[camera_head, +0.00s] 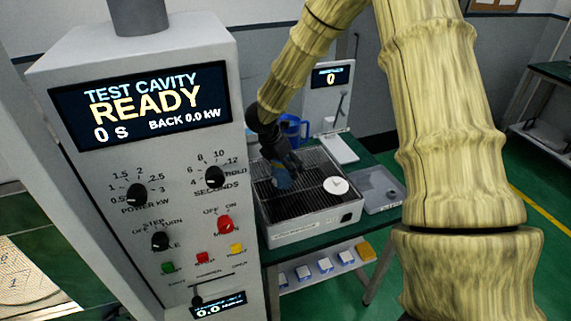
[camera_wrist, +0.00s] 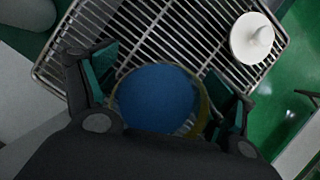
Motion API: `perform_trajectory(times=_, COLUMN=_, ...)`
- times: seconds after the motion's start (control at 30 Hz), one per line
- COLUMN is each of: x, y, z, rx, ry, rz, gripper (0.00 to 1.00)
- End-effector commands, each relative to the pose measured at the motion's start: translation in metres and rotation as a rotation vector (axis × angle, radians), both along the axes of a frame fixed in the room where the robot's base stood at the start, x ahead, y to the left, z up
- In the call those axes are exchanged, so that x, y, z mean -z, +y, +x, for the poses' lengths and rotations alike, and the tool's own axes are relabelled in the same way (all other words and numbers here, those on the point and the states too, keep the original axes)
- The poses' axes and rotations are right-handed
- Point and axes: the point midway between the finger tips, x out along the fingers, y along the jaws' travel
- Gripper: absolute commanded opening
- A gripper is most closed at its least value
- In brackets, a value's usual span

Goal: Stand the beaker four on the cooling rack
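A beaker with blue contents (camera_wrist: 155,98) sits between the fingers of my gripper (camera_wrist: 165,90) in the wrist view, seen from above as a blue disc with a pale yellowish rim. The finger pads lie close against its two sides. I cannot tell whether the beaker's base touches the bars. No number is readable on it. The cooling rack (camera_head: 310,205) is a wire grid on a pale box; its bars (camera_wrist: 165,35) show in the wrist view.
A white round piece with a knob (camera_head: 336,185) lies on the rack's right part. A blue jug (camera_head: 291,128) stands behind the rack. A grey tray (camera_head: 378,188) is to the right. The test cavity panel (camera_head: 150,180) stands close on the left. Rack bars around the beaker are bare.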

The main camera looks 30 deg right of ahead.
Motion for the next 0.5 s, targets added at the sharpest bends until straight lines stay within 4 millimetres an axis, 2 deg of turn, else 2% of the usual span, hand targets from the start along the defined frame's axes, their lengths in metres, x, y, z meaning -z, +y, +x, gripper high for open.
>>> perform_trajectory(times=0.33, x=-0.003, y=0.001, z=0.000, rx=0.000, ry=-0.002, rz=0.000, gripper=0.84)
perform_trajectory(times=0.5, x=-0.016, y=0.007, z=0.000, rx=-0.001, ry=-0.004, rz=0.000, gripper=0.84)
